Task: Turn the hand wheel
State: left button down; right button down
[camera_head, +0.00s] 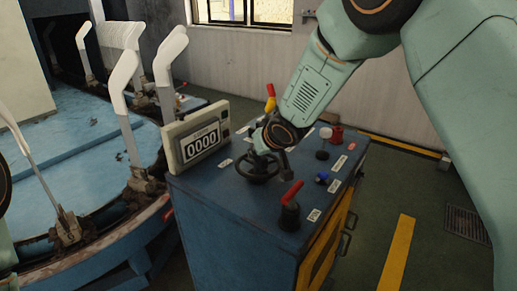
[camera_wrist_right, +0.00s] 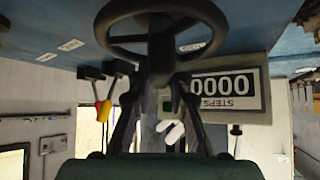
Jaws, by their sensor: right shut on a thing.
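The dark round hand wheel (camera_head: 258,180) sits on top of the blue console. It also shows upside down at the top of the right wrist view (camera_wrist_right: 115,40), with its spokes and part of its rim visible. My right gripper (camera_head: 272,150) is at the wheel, coming down from above. The exact contact is hard to make out, dark on dark. My left gripper is not in view.
The blue console (camera_head: 215,205) carries a counter display (camera_head: 197,140) reading 0000, left of the wheel. A red-handled lever (camera_head: 291,195) stands close in front, a red and yellow lever (camera_head: 270,98) behind. A blue knob (camera_head: 322,177) and a red knob (camera_head: 337,133) are to the right.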

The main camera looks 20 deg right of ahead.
jog(key=c, duration=1.2)
grip_release()
jog(key=v, duration=1.2)
